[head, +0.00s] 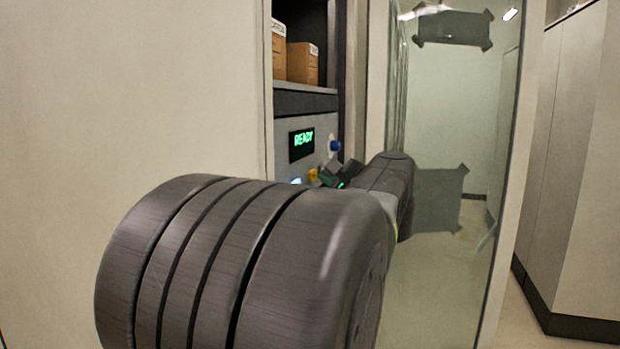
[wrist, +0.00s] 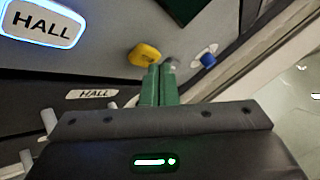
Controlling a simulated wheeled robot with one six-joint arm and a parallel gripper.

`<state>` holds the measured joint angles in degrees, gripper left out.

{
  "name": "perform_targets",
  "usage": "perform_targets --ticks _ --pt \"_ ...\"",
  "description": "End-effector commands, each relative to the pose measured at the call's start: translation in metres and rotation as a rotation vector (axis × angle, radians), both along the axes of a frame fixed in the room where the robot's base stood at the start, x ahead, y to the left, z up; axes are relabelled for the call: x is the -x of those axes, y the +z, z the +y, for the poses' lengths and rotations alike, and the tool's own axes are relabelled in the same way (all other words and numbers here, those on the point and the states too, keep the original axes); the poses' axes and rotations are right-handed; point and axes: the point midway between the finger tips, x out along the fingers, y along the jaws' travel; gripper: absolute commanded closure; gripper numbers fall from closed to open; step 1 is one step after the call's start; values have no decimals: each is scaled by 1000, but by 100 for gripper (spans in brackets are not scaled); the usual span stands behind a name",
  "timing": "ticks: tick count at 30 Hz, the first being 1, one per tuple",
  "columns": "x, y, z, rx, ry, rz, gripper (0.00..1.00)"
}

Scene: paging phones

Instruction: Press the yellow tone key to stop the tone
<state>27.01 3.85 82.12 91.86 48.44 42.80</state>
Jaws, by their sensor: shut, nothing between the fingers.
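The yellow tone key (wrist: 145,54) sits on the grey panel, just beyond and slightly left of my fingertips in the wrist view. It also shows small in the head view (head: 313,176). My gripper (wrist: 159,70) is shut and empty, its green fingers side by side, with the tips at the key's lower right edge. I cannot tell whether they touch it. In the head view my gripper (head: 340,176) is at the panel, partly hidden by my arm. A display (head: 301,143) on the panel reads READY in green.
A lit key marked HALL (wrist: 42,22) is at the upper left of the wrist view, with a HALL label (wrist: 91,94) below. A blue knob (wrist: 208,60) is right of the fingers. Boxes (head: 303,62) stand on a shelf above the panel. A glass pane (head: 450,120) stands to the right.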

Motion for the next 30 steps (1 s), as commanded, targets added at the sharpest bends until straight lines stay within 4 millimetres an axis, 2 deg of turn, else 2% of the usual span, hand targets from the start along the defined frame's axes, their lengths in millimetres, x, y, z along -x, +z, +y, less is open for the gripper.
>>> perform_targets --ticks 11,24,30 --pt "2 0 -5 0 0 0 100" --pt "18 -1 -45 0 -3 0 100" --pt "24 0 -57 0 0 0 100"
